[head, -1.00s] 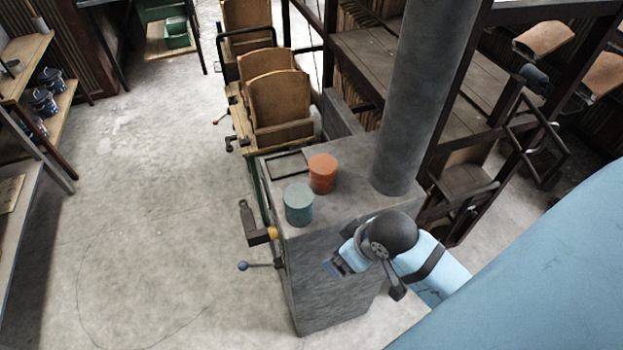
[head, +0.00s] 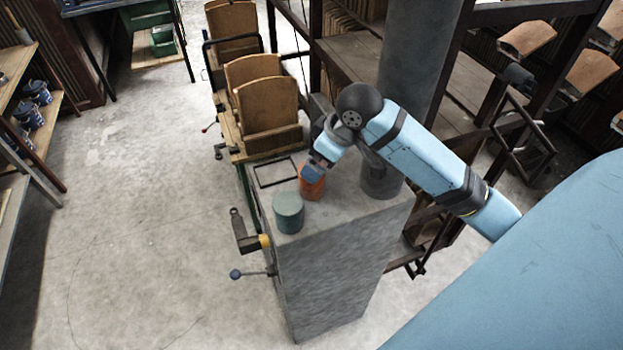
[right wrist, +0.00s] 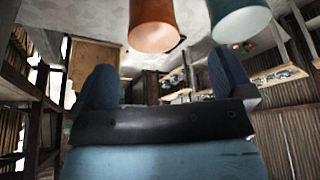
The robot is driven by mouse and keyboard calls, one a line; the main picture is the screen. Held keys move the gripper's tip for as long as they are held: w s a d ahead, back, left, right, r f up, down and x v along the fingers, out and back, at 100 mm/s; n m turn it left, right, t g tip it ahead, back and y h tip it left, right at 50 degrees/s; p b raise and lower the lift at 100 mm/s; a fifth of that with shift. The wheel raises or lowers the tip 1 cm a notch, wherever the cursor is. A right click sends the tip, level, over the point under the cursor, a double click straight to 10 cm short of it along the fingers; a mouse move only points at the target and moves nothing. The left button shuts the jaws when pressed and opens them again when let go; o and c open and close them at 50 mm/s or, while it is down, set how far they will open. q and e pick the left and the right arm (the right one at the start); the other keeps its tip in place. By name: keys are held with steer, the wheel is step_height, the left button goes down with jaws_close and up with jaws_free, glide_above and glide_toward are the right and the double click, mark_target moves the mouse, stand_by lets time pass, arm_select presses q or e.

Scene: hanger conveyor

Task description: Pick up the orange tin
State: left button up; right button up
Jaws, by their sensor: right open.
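The orange tin (head: 311,188) stands upright on top of the grey block (head: 345,225), partly covered by my right gripper in the head view. The right gripper (head: 311,172) is at the tin's upper part, coming from above and behind it. In the right wrist view the orange tin (right wrist: 152,28) is at the top, beyond the two open fingers (right wrist: 163,85), with nothing between them. Whether the fingers touch the tin cannot be told. My left gripper is not in view.
A green-grey tin (head: 289,212) stands close to the orange tin, at the block's near left edge; it also shows in the right wrist view (right wrist: 238,20). A thick grey column (head: 410,70) rises beside them.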

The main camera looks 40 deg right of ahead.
mark_target(309, 192)
steer(key=x, duration=0.4)
steer(key=shift+d, duration=0.1)
steer(key=x, duration=0.1)
steer(key=p+x, duration=0.1)
steer(key=x, duration=0.3)
steer(key=shift+d, duration=0.35)
steer(key=c, duration=1.2)
